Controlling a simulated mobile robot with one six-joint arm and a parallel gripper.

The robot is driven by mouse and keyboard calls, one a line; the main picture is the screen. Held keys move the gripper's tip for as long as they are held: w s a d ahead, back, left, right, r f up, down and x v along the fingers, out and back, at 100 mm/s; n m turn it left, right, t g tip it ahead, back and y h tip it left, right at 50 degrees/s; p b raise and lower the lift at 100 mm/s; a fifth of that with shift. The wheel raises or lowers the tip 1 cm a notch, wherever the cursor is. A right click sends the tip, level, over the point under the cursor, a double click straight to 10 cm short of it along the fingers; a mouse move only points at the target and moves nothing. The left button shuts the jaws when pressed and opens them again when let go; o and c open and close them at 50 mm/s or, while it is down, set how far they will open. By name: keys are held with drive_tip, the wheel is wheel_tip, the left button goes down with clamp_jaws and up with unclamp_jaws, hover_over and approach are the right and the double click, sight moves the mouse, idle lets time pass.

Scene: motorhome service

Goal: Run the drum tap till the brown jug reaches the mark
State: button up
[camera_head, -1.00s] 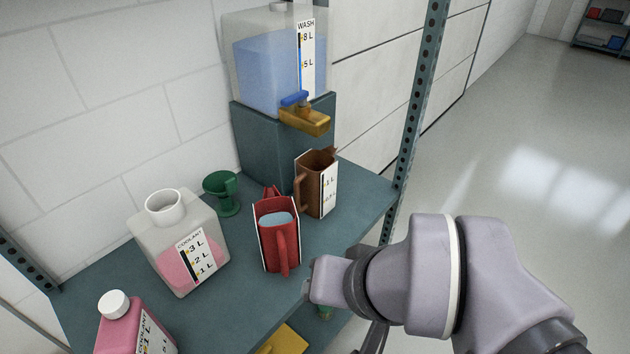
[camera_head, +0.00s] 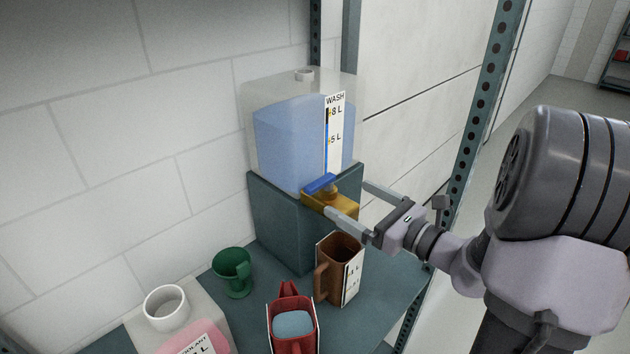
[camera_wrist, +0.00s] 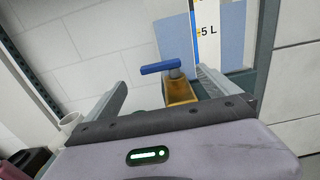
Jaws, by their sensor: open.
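The drum (camera_head: 250,110) is a translucent tank of blue liquid with a WASH scale, standing on a dark teal block. Its brass tap (camera_head: 340,207) has a blue lever (camera_head: 320,184); in the wrist view the lever (camera_wrist: 160,67) points left, across the tap body (camera_wrist: 180,93). No stream shows below the tap. The brown jug (camera_head: 326,272) stands upright beneath the tap, its white scale facing right. Its inside looks dark; I cannot make out liquid or the mark. My gripper (camera_head: 347,198) is open and empty, its fingers spread at either side of the tap.
A red jug (camera_head: 291,338) holding pale blue liquid stands in front of the brown jug. A perforated shelf post (camera_head: 478,125) rises at the right, near my arm.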

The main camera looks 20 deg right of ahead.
sight(324, 184)
drive_tip(key=x, duration=1)
drive_tip(key=shift+b, duration=0.35)
drive_tip(key=c, duration=2.1)
